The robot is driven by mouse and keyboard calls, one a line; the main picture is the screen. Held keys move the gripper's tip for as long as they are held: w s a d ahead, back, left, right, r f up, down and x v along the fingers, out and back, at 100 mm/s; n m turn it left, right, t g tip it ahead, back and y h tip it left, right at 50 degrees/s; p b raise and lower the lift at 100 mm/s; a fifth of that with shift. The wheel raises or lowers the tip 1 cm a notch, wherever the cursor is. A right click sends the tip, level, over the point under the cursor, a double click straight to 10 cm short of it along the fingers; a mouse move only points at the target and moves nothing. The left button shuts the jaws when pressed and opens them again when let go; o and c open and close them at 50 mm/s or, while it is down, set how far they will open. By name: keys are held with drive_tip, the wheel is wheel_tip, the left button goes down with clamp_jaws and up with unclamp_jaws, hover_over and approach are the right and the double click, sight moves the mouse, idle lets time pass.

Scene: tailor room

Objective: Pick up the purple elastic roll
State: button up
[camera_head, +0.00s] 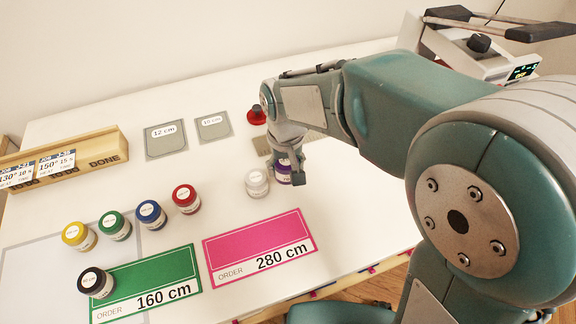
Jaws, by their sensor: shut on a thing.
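The purple elastic roll (283,178) stands on the white table, right of the white roll. My gripper (287,168) reaches down over it from above and is shut on it. The fingers hide much of the roll, and only part of its purple side shows. It appears to be at table height; I cannot tell whether it is lifted.
The white roll (257,183) is close on the left. Red (186,199), blue (151,214), green (115,225), yellow (79,236) and black (96,282) rolls stand further left. Pink (259,247) and green (150,287) order cards lie in front. A red object (256,117) is behind.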

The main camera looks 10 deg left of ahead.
drive_tip(key=s+r, duration=0.6)
drive_tip(key=s, duration=0.4)
drive_tip(key=shift+s+a, duration=0.2)
drive_tip(key=shift+s, duration=0.15)
